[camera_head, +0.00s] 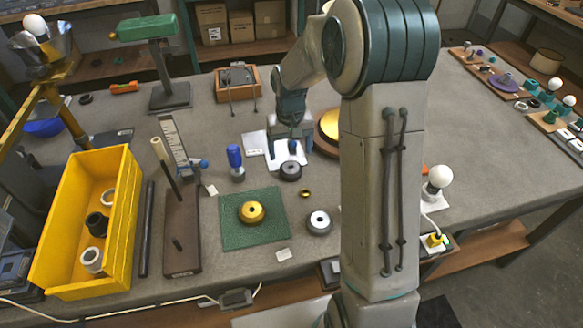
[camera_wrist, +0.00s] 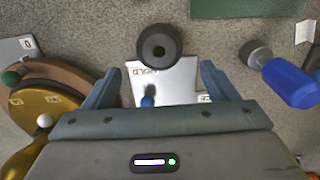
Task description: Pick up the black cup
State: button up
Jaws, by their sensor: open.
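A small round black cup (camera_head: 290,171) with a hole in its top stands on the bench near the front edge of a white sheet. In the wrist view the black cup (camera_wrist: 159,42) is beyond my fingertips, roughly centred between them. My gripper (camera_head: 290,145) is just behind the cup in the head view. In the wrist view my gripper (camera_wrist: 158,82) has its two blue-grey fingers wide apart with nothing held between them. The white sheet (camera_wrist: 178,80) with printed letters and a small blue peg (camera_wrist: 148,101) show between and below the fingers.
A blue-handled tool (camera_head: 235,160) stands left of the cup. A green mat (camera_head: 240,230) with a gold ring lies in front. A silver ring (camera_head: 319,222) is front right. A yellow bin (camera_head: 70,250) holds several cups. A gold disc (camera_head: 330,125) is close right.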

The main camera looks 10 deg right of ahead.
aim_at(290, 165)
jog(key=shift+w+f+p, duration=0.15)
jog(key=shift+f+p, duration=0.4)
jog(key=shift+f, duration=3.1)
jog(key=c, duration=0.9)
